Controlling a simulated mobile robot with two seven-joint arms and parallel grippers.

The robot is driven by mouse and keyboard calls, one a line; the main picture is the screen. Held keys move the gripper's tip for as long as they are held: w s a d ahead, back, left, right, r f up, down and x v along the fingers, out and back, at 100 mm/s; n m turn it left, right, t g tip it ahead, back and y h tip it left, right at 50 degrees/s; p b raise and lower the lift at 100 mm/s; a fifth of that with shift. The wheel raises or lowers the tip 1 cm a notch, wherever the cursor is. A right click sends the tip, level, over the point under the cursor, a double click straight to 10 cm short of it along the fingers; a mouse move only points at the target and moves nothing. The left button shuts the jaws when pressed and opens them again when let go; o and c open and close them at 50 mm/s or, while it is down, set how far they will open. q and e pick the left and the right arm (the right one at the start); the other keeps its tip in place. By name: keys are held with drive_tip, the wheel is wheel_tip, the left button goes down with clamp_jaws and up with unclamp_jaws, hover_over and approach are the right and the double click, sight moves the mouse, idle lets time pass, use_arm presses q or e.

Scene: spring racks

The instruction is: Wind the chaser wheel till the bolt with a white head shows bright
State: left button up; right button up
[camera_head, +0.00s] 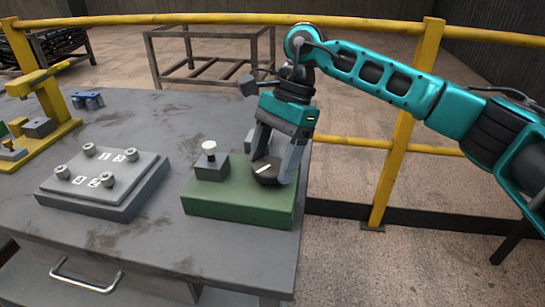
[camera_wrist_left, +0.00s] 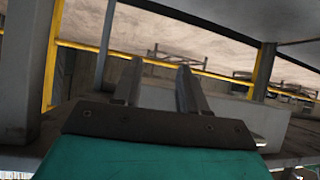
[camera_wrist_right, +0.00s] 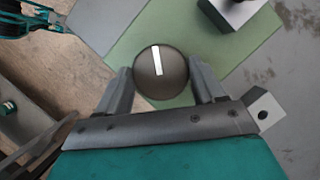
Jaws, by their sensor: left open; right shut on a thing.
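The chaser wheel (camera_head: 266,173) is a dark round knob with a white line on a green base (camera_head: 237,211). My right gripper (camera_wrist_right: 161,88) is shut on the wheel from above, a finger on either side. In the right wrist view the wheel's white line (camera_wrist_right: 156,60) runs nearly straight up the picture. The white-headed bolt (camera_head: 209,146) stands upright on a dark grey block (camera_head: 210,170) on the same base, left of the wheel. A short shank shows under its head, too small to judge how bright. My left gripper (camera_wrist_left: 157,85) is open and empty, away from the wheel.
A grey plate (camera_head: 100,183) with several numbered bolts lies left of the green base on the grey table (camera_head: 160,235). A yellow railing (camera_head: 395,160) runs behind the table.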

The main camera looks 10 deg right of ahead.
drive_tip(key=m+t+b, duration=0.1)
drive_tip(key=m, duration=0.2)
drive_tip(key=m+t+b, duration=0.1)
drive_tip(key=m, duration=0.2)
drive_tip(key=shift+s+d+y, duration=0.1)
drive_tip(key=shift+s+y, duration=0.1)
drive_tip(key=shift+y, duration=0.1)
drive_tip(key=m+t+b, duration=0.2)
drive_tip(key=m, duration=0.2)
drive_tip(key=shift+s+m, duration=0.1)
drive_tip(key=shift+m, duration=0.2)
drive_tip(key=m+t+b, duration=0.1)
drive_tip(key=m, duration=0.1)
drive_tip(key=m+h+b, duration=0.1)
drive_tip(key=m, duration=0.1)
drive_tip(key=shift+s+f+t, duration=0.1)
drive_tip(key=shift+t, duration=0.3)
drive_tip(key=m+b, duration=0.1)
drive_tip(key=m, duration=0.1)
drive_tip(key=m+h+b, duration=0.1)
drive_tip(key=m, duration=0.1)
drive_tip(key=shift+a+t+h, duration=0.2)
drive_tip(key=shift+t+h, duration=0.1)
drive_tip(key=shift+m+h+b, duration=0.3)
drive_tip(key=shift+m, duration=1.2)
drive_tip(key=o, duration=1)
